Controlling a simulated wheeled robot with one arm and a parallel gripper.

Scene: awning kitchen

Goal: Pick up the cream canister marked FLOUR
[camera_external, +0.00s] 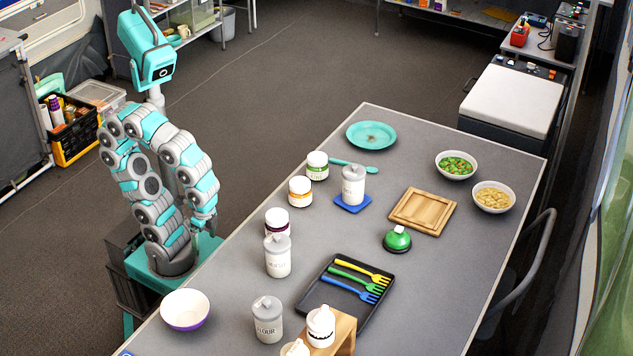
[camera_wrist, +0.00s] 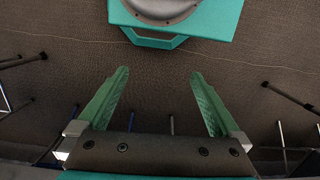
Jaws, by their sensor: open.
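The cream canister marked FLOUR (camera_external: 268,322) stands upright near the front of the grey table (camera_external: 225,330), with a grey lid. Another grey-lidded cream canister (camera_external: 277,257) stands behind it, its lettering too small to read surely. A third one (camera_external: 353,187) stands on a blue mat (camera_external: 345,206). My gripper (camera_external: 207,228) hangs beside the table's left edge, far from the FLOUR canister. In the wrist view my gripper (camera_wrist: 158,80) is open and empty, with only floor between its fingers.
A white bowl (camera_external: 186,309) stands left of the FLOUR canister. A wooden stand (camera_external: 345,335) with white jars is close on its right. A black tray (camera_external: 313,297) with several forks lies behind that. White jars with coloured bands (camera_external: 300,192) line the left edge.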

